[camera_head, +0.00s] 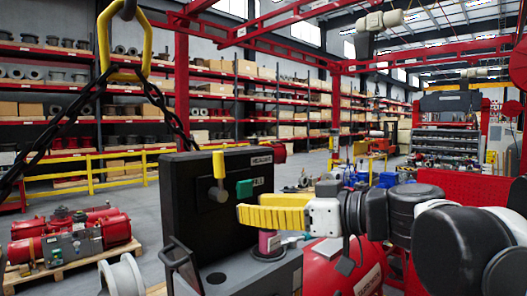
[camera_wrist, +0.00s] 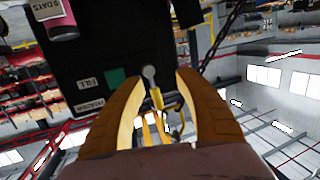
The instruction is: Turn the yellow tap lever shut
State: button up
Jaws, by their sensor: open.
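The yellow tap lever (camera_head: 218,165) points upward from its grey pivot on the front of a black panel (camera_head: 180,190). My gripper (camera_head: 242,214), with yellow fingers, reaches in from the right, its tips a little below and right of the lever in the head view. In the wrist view the fingers (camera_wrist: 160,78) are spread apart. The lever (camera_wrist: 156,98) and its round grey pivot show in the gap between them. The gripper holds nothing. Whether either finger touches the lever cannot be told.
A green square (camera_head: 244,188) and white labels are on the panel beside the lever. A pink-red cylinder (camera_head: 268,241) stands below my fingers. A yellow hook (camera_head: 122,40) with black chains hangs at the left. A red tank (camera_head: 335,265) is below my wrist.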

jog(key=y+p, duration=0.1)
send_near(223, 164)
jog(key=n, duration=0.1)
jog(key=shift+t, duration=0.3)
jog(key=p+x, duration=0.2)
jog(key=x, duration=0.9)
jog(key=shift+s+a+f, duration=0.1)
jog(key=shift+a, duration=0.1)
jog(key=shift+c, duration=0.5)
grip_shut()
